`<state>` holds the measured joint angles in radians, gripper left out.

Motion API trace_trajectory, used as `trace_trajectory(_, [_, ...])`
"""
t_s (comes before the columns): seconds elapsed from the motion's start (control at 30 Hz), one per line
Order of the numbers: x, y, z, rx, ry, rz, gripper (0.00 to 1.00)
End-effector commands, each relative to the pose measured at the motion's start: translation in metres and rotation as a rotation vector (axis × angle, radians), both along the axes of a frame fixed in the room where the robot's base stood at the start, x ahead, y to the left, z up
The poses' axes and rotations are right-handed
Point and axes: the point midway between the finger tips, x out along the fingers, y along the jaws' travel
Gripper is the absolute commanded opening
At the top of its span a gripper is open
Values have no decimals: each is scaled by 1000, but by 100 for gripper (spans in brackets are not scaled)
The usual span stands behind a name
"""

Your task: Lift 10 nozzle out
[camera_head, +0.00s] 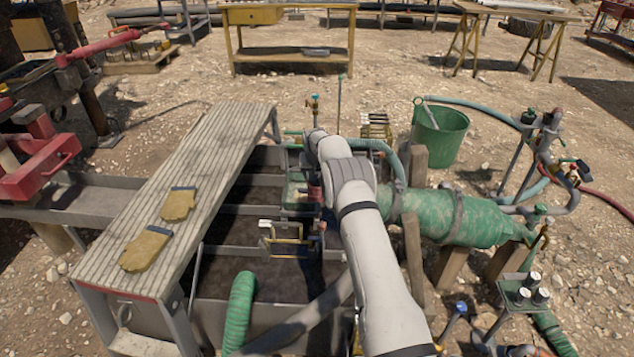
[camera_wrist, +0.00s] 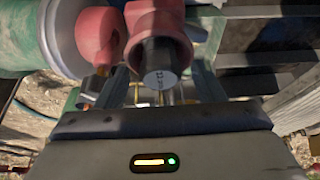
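In the wrist view a dark cylindrical nozzle (camera_wrist: 161,68) with a pale, marked end face sits in the mouth of a red fitting (camera_wrist: 160,25). The marking on its end is too small to read surely. My gripper (camera_wrist: 162,90) has its two grey-green fingers spread, one on each side of the nozzle, with a gap visible. I see no clear contact. In the head view my arm hides the nozzle and most of the gripper; a bit of red fitting (camera_head: 315,190) shows beside the wrist, over the tank.
A green pipe (camera_head: 455,217) runs right from the fitting. A small stand (camera_head: 520,292) holding several pale-topped cylinders is at lower right. A ribbed walkway (camera_head: 200,170) with gloves (camera_head: 148,249) lies left. A yellow rack (camera_head: 287,240) and a green bucket (camera_head: 440,135) are near.

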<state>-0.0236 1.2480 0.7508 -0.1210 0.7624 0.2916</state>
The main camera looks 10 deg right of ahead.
Motion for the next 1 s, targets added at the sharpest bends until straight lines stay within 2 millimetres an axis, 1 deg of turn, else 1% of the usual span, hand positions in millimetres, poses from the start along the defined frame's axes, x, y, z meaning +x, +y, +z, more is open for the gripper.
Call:
trace_trajectory(0.03, [0,0,0,0,0,0,58])
trace_trajectory(0.07, [0,0,0,0,0,0,56])
trace_trajectory(0.5, [0,0,0,0,0,0,20])
trace_trajectory(0.6, [0,0,0,0,-1,0,13])
trace_trajectory(0.83, [0,0,3,0,-1,0,13])
trace_trajectory(0.93, [1,0,13,0,-3,0,13])
trace_trajectory(1.0, [1,0,24,0,-4,0,13])
